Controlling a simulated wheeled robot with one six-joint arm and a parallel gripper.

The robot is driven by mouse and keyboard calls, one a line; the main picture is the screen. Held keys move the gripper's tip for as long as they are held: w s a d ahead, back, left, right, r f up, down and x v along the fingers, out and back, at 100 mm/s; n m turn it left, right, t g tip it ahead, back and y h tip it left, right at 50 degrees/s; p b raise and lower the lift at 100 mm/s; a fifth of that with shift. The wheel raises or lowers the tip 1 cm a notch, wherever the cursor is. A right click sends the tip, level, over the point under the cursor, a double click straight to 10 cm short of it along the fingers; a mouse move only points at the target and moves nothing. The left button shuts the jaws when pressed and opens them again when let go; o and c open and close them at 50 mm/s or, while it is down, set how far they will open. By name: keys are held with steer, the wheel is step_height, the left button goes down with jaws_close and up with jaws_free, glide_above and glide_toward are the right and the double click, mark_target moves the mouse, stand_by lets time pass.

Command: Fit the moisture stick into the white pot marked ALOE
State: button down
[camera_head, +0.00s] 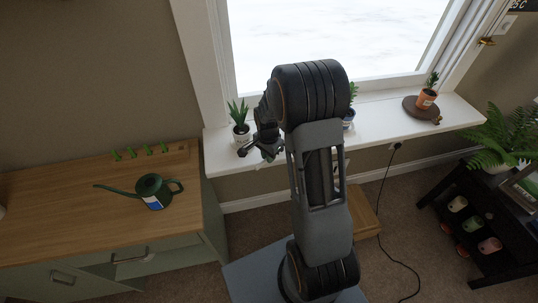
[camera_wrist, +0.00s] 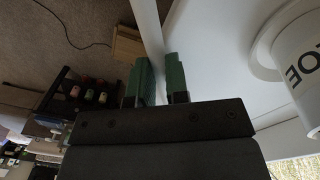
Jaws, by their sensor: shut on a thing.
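The white pot (camera_head: 241,133) with a spiky aloe plant stands on the left end of the white windowsill. In the wrist view the pot (camera_wrist: 303,50) shows at the right edge, with the letters OE visible and a white rim or saucer beside it. My gripper (camera_head: 258,150) is just right of the pot in the head view, at the sill's front edge. In the wrist view my gripper (camera_wrist: 160,80) has two green fingers with a narrow gap. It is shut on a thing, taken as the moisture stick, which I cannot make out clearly. The stick is apart from the pot or hidden.

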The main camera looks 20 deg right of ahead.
steer(key=shift+f, duration=0.1)
steer(key=shift+f, duration=0.15)
steer(key=c, duration=1.1)
jaws_free()
